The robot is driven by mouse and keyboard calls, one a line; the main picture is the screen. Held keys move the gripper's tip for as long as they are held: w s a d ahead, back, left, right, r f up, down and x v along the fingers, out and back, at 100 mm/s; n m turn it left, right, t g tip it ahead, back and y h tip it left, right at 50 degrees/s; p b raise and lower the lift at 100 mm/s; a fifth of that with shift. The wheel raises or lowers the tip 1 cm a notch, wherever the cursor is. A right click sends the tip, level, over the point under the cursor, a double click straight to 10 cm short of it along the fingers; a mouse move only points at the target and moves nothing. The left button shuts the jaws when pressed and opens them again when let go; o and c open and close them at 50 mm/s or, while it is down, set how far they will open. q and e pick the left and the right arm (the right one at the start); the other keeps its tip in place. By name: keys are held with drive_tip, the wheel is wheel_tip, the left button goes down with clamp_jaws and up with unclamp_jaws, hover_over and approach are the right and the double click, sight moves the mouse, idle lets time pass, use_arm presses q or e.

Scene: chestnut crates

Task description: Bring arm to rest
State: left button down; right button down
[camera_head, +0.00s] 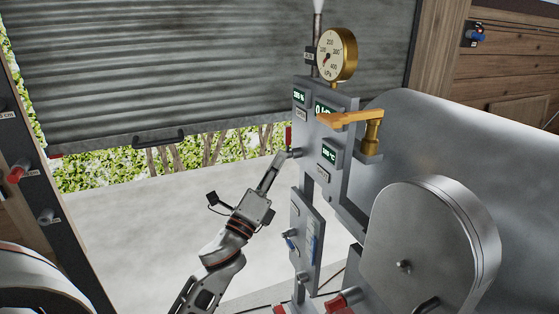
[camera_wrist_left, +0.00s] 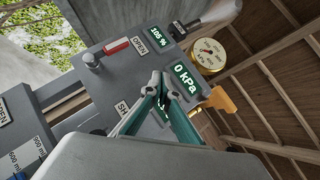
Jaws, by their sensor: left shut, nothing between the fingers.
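My left arm comes in from the lower left in the head view. Its gripper (camera_head: 284,160) is at the left edge of a grey control panel (camera_head: 300,112). In the left wrist view the gripper's teal fingers (camera_wrist_left: 160,76) are shut and empty in front of the panel's face, with lit readouts behind them. I cannot tell whether the fingertips touch the panel. My right gripper is not in view.
A brass pressure gauge (camera_head: 337,54) tops the panel, and an orange lever (camera_head: 352,119) juts from it. A red-handled switch (camera_wrist_left: 117,47) is near the fingers. A large metal tank (camera_head: 440,130) fills the right. A partly raised shutter (camera_head: 200,65) stands behind.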

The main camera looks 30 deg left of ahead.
use_arm(q)
drive_tip(key=s+d+f+n+g, duration=0.25)
drive_tip(key=f+n, duration=0.25)
drive_tip(key=f, duration=0.7)
drive_tip(key=s+d+f+n+g, duration=0.2)
drive_tip(key=s+f+n+g, duration=0.3)
drive_tip(key=f, duration=0.8)
drive_tip(key=s+d+f+n+g+h, duration=0.1)
drive_tip(key=s+d+f+n+g, duration=0.1)
drive_tip(key=s+f+n, duration=0.3)
drive_tip(key=s+d+f+n+g+h, duration=0.1)
drive_tip(key=s+d+f+n+g, duration=0.2)
drive_tip(key=s+f, duration=0.9)
wheel_tip(320, 180, down, 4)
drive_tip(key=d+n, duration=0.2)
drive_tip(key=shift+s+f+n, duration=0.25)
drive_tip(key=shift+s+n, duration=0.15)
drive_tip(key=shift+d+g, duration=0.1)
drive_tip(key=shift+g, duration=0.15)
